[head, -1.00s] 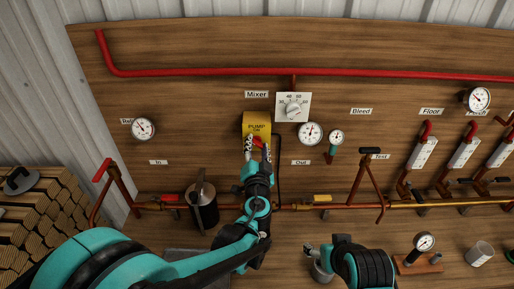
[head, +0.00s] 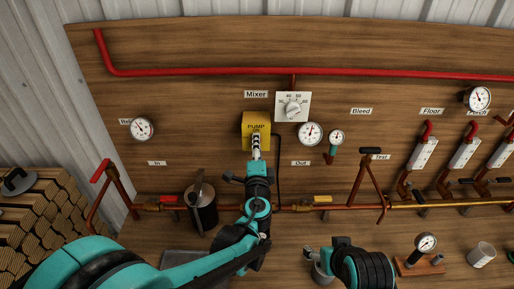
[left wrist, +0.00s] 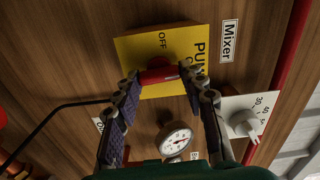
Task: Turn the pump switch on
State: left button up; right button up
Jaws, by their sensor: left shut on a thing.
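The pump switch is a yellow box (head: 256,124) marked PUMP on the wooden board, below the Mixer label. In the left wrist view the yellow plate (left wrist: 140,48) shows OFF, and its red switch handle (left wrist: 158,76) lies between my fingertips. My left gripper (head: 256,143) is shut on the red handle, at the lower part of the box; it also shows in the left wrist view (left wrist: 160,78). In the head view the fingers hide the handle. My right gripper (head: 312,252) is low in the head view, away from the switch; its finger opening is unclear.
A white mixer dial (head: 293,107) and a round gauge (head: 310,134) are close to the right of the switch. A red pipe (head: 200,72) runs above. A dark pump body (head: 203,210) and brass pipes lie below. A cup (head: 480,253) stands at right.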

pick_arm(q)
jog(key=shift+m, duration=0.5)
jog(key=o, duration=1.2)
jog(key=shift+c, duration=0.2)
jog(key=s, duration=1.2)
